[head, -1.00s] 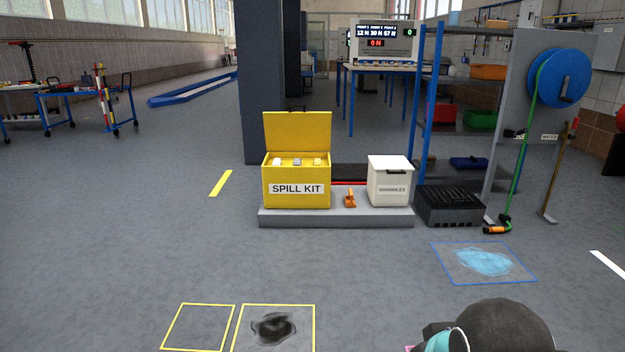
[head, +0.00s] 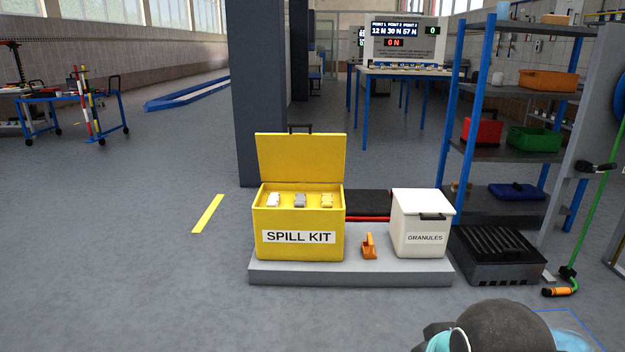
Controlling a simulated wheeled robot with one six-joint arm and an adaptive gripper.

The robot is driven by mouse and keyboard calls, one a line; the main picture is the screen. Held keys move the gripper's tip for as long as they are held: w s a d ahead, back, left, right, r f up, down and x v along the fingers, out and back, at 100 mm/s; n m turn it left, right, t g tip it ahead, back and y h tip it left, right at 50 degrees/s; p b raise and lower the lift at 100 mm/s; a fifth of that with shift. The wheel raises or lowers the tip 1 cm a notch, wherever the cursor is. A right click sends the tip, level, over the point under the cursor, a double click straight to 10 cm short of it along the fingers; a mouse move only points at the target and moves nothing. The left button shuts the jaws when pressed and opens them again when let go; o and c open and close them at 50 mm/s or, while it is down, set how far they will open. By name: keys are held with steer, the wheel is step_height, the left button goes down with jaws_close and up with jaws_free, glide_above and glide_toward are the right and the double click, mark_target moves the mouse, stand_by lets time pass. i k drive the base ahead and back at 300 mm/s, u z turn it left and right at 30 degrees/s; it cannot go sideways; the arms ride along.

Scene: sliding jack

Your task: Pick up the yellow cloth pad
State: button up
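The yellow spill kit box (head: 262,245) stands on a low grey platform with its lid open. Three small pads sit in a row in its top: a white pad (head: 274,200) at left, a grey pad (head: 299,200) in the middle, and a yellow pad (head: 327,201) at right. The yellow pad is small in view and close in colour to the box. Part of my arm shows at the bottom right, well in front of the platform. My gripper's fingers are not visible, so I see no contact with any pad.
The grey platform (head: 350,275) also holds an orange hand tool (head: 369,247) and a white granules bin (head: 420,225). A black slotted crate (head: 498,258) and a blue-post shelf (head: 515,150) stand to the right. The floor in front and to the left is clear.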

mark_target(327, 198)
steer(key=u, duration=0.25)
steer(key=i, duration=2.7)
steer(key=u, duration=0.2)
